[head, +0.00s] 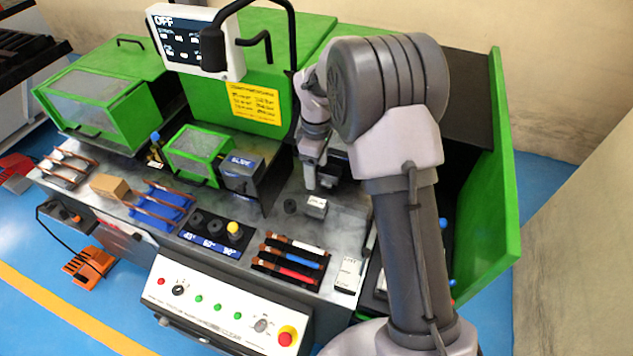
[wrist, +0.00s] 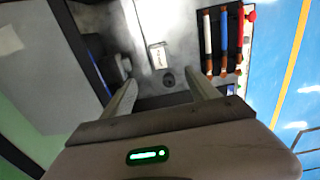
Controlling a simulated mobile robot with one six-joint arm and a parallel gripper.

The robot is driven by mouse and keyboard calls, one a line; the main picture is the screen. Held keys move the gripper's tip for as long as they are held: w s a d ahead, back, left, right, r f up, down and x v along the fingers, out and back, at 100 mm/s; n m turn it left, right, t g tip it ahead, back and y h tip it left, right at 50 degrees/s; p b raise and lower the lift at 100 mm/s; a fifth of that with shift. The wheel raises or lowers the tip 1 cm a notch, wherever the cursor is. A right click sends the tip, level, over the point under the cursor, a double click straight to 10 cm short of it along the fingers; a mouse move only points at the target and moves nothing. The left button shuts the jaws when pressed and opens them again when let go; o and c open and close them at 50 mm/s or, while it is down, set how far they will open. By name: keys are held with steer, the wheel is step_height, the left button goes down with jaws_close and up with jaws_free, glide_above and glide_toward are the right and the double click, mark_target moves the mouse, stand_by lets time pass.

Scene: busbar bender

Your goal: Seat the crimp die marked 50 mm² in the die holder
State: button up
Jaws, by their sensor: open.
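My gripper (head: 310,182) is open and points down above the grey bench top, in the middle of the head view. In the wrist view its two fingers (wrist: 160,92) are spread with nothing between them. A small silver block with a marked top (head: 316,207) lies on the bench just in front of the gripper. It also shows beyond the fingertips in the wrist view (wrist: 158,57); its marking is too small to read, so I cannot tell if it is the 50 mm² die. A dark fixture (head: 338,165), possibly the die holder, stands behind the gripper, partly hidden by my arm.
A small dark round piece (head: 290,206) sits beside the silver block. The green machine guard (head: 200,150) rises behind.

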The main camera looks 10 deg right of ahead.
steer(key=shift+r, duration=1.2)
